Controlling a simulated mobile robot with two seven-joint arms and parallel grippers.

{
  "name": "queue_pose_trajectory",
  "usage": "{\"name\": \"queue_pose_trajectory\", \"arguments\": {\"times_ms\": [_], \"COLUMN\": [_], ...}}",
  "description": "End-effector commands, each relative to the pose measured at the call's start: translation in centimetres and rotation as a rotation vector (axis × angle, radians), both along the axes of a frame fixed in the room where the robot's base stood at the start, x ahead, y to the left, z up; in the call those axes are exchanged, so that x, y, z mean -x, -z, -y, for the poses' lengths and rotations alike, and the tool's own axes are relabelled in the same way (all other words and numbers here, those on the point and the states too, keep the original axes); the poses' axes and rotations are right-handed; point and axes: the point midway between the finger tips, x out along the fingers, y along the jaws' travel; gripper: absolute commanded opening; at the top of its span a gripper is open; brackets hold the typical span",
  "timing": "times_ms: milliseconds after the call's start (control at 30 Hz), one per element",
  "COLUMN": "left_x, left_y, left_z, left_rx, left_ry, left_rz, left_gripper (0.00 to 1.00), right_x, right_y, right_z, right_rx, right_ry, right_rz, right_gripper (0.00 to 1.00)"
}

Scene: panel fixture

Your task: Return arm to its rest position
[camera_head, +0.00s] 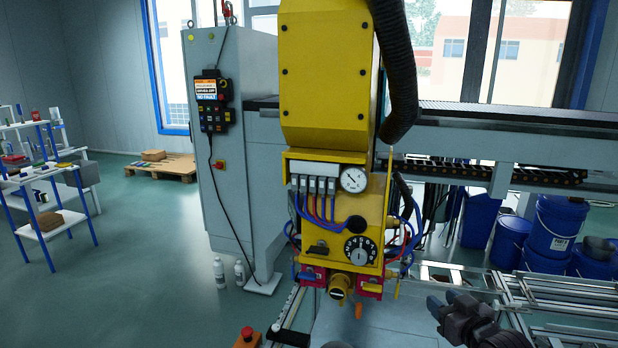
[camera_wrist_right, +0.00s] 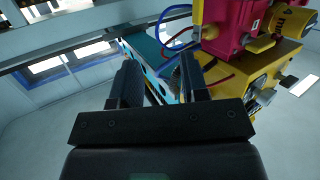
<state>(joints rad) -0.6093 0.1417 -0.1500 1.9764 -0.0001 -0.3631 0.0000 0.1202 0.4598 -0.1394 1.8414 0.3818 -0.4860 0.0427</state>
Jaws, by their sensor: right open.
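My right gripper (camera_head: 447,305) is in the lower right of the head view, to the right of the yellow panel fixture (camera_head: 325,205) and apart from it. In the right wrist view the gripper (camera_wrist_right: 155,80) is open, with its two dark fingers spread and nothing between them. The yellow panel carries a round gauge (camera_head: 354,180), a dial (camera_head: 360,249), blue and red hoses and a yellow knob (camera_head: 340,286) at its lower end. The panel's underside also shows at the upper right of the right wrist view (camera_wrist_right: 276,75). My left gripper is in neither view.
A grey cabinet (camera_head: 232,120) with a control pendant (camera_head: 212,103) stands left of the fixture. Blue barrels (camera_head: 553,225) stand at the right behind metal rails. A red button box (camera_head: 247,337) is at the bottom edge. The floor at the left is clear before a shelf (camera_head: 48,222).

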Motion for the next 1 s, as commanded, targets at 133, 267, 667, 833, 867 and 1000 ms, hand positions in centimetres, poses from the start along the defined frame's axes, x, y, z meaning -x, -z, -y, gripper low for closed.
{"name": "queue_pose_trajectory", "arguments": {"times_ms": [133, 267, 667, 833, 867, 1000], "left_x": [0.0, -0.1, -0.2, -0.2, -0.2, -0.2], "left_y": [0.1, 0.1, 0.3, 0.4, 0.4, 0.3], "left_z": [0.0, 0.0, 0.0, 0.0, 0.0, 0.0], "left_rx": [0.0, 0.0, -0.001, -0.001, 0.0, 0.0], "left_ry": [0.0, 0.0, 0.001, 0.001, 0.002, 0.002], "left_rz": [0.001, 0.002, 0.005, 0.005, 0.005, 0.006], "left_gripper": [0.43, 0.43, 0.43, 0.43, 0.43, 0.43], "right_x": [5.1, 9.6, 24.4, 28.0, 28.3, 28.9], "right_y": [5.0, 8.7, 19.4, 21.6, 21.8, 22.1], "right_z": [-0.5, -0.8, -1.3, -1.1, -1.0, -0.9], "right_rx": [0.08, 0.127, 0.082, 0.068, 0.068, 0.07], "right_ry": [0.045, 0.084, 0.209, 0.235, 0.236, 0.239], "right_rz": [0.009, -0.014, -0.27, -0.342, -0.347, -0.359], "right_gripper": [0.41, 0.41, 0.41, 0.41, 0.41, 0.41]}}
